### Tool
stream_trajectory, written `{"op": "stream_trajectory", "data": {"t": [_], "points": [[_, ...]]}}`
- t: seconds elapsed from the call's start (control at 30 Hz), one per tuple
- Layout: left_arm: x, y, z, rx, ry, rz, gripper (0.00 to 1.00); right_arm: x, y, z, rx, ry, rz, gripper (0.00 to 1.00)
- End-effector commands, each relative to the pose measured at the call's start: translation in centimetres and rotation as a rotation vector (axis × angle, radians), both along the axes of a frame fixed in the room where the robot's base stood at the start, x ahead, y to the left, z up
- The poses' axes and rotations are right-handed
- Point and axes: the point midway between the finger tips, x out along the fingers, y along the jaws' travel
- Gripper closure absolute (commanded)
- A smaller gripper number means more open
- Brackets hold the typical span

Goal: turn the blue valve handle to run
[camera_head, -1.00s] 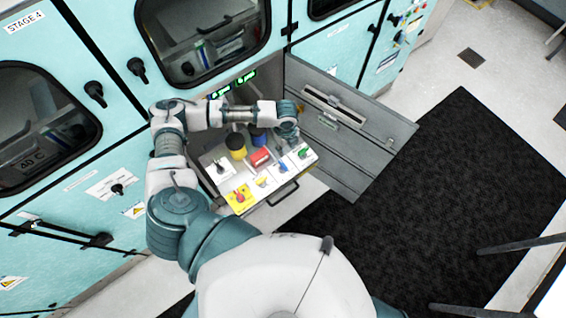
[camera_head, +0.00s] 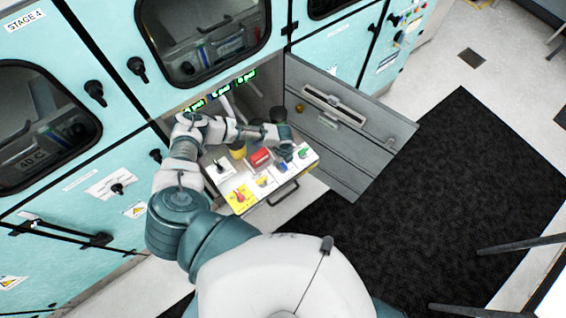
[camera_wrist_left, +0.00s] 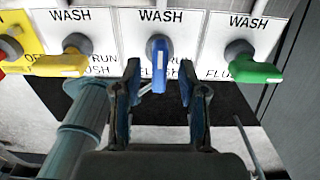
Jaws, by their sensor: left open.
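The blue valve handle (camera_wrist_left: 159,62) is on a white panel marked WASH in the left wrist view and points straight down in the picture. My left gripper (camera_wrist_left: 159,75) is open, with one finger on each side of the blue handle and a gap visible on both sides. In the head view the left gripper (camera_head: 286,150) is above the valve panel, and the blue handle (camera_head: 283,167) shows just below it. My right gripper is not in view.
A yellow handle (camera_wrist_left: 60,65) lies to the left of the blue one and a green handle (camera_wrist_left: 255,70) to the right. A red handle (camera_head: 240,197) is on a yellow panel. A red block (camera_head: 260,158) stands behind the panels. The open grey door (camera_head: 345,125) stands to the right.

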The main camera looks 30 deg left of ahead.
Motion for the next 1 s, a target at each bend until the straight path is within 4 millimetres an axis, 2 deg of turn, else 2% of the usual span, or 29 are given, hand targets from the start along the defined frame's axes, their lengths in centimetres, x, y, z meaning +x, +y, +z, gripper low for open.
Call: {"op": "stream_trajectory", "data": {"t": [0.13, 0.4, 0.57, 1.0], "points": [[-0.01, -0.01, -0.91, 0.001, 0.000, -0.001, 0.58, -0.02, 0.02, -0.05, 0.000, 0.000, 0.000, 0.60], [-0.01, -0.01, -1.01, 0.000, 0.000, -0.001, 0.58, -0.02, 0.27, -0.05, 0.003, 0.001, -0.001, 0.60], [-0.01, -0.01, -0.99, 0.000, 0.000, -0.001, 0.98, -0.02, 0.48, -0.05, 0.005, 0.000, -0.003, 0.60], [0.03, -0.03, -0.97, 0.000, -0.001, -0.042, 1.00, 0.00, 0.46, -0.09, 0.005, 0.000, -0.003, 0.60]]}}
